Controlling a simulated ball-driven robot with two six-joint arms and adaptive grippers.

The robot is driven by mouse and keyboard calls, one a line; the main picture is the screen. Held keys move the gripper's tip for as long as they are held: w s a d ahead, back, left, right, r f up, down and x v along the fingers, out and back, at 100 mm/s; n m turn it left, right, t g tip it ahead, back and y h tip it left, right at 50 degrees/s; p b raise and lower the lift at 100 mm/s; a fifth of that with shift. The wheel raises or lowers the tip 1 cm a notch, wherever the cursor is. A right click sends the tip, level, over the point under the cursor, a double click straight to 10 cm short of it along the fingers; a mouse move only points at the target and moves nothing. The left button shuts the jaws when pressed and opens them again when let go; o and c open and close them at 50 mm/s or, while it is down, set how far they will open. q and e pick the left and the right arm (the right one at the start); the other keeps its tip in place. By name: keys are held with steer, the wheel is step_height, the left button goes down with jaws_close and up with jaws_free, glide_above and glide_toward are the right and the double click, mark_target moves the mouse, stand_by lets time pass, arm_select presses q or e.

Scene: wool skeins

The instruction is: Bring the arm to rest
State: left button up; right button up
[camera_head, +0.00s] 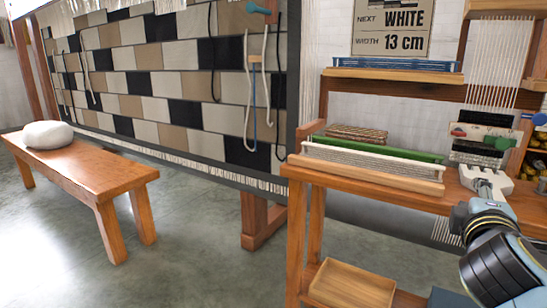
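My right arm comes in from the lower right, over the front of a wooden bench. My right gripper (487,183) is pale grey and points away from me, towards the small loom at the back of the bench. Its fingertips blend with the dark and white woven piece (478,150) behind them. I cannot tell whether they are open or shut, touching the weaving, or holding anything. My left arm and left gripper are not in view.
The wooden bench (365,190) carries racks with white and green rods (375,150). A wooden tray (350,285) sits on its lower shelf. A large checked weaving (170,75) hangs behind. A low wooden seat (85,165) bears a white bundle (47,135). Floor at left is clear.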

steer(key=s+a+f+m+g+y, duration=0.1)
steer(key=s+f+m+g+y, duration=0.3)
steer(key=s+f, duration=1.1)
steer(key=s+f+m+g+y, duration=0.15)
steer(key=s+f+g, duration=0.45)
steer(key=s+f, duration=1)
arm_select(q)
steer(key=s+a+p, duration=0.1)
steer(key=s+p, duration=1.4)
steer(key=p, duration=0.1)
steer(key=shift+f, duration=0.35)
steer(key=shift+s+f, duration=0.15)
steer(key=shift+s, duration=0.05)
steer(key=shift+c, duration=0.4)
arm_select(e)
steer(key=s+a+f+m+g+y, duration=0.1)
steer(key=s+f+m+g, duration=0.1)
steer(key=s, duration=0.9)
steer(key=s+a+f+m+g+y, duration=0.1)
steer(key=s+f+m, duration=0.3)
steer(key=s, duration=0.8)
step_height(320, 180, down, 2)
steer(key=shift+s+a+f+g+y, duration=0.15)
steer(key=shift+a+g+y, duration=0.2)
steer(key=shift+a+g, duration=0.35)
